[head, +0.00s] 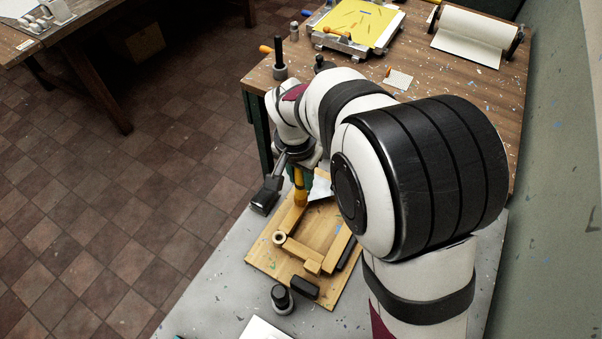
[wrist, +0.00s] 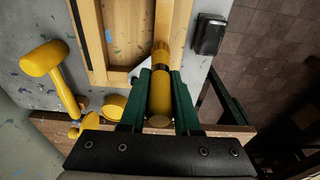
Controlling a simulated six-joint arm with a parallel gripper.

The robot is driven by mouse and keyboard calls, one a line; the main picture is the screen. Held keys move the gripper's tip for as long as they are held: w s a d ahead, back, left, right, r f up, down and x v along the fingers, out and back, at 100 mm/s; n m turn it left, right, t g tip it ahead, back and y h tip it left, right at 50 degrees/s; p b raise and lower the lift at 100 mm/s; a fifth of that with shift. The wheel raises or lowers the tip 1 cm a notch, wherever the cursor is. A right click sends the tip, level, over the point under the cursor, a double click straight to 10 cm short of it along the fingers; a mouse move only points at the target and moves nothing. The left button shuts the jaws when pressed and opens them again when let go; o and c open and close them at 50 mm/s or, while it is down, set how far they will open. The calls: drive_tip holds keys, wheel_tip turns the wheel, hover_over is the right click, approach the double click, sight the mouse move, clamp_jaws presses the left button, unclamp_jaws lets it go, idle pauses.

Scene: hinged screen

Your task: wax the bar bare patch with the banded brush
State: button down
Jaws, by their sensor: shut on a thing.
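My gripper (wrist: 160,84) is shut on a yellow brush (wrist: 160,100) with a dark band near its bristle end. The brush also shows in the head view (head: 300,187), pointing down. Its bristle end is at the bar of a pale wooden frame (wrist: 165,15); I cannot tell whether it touches the bar. In the head view the frame (head: 335,245) lies on a wooden board (head: 262,258), and the brush is over the far end of its left bar. No bare patch can be made out; the brush and gripper hide part of the bar.
A small pale ring (head: 279,238) sits by the frame's left bar. A dark block (head: 304,287) and black jar (head: 281,299) stand near the board's front edge. The wrist view shows a yellow mallet (wrist: 44,62) and a black block (wrist: 208,34). A wooden workbench (head: 430,95) stands behind.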

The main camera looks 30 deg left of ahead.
drive_tip(key=shift+f, duration=0.55)
idle(0.9)
drive_tip(key=shift+s, duration=1.55)
drive_tip(key=shift+s, duration=1.55)
drive_tip(key=shift+w, duration=1.6)
drive_tip(key=shift+w, duration=1.5)
drive_tip(key=shift+s, duration=0.1)
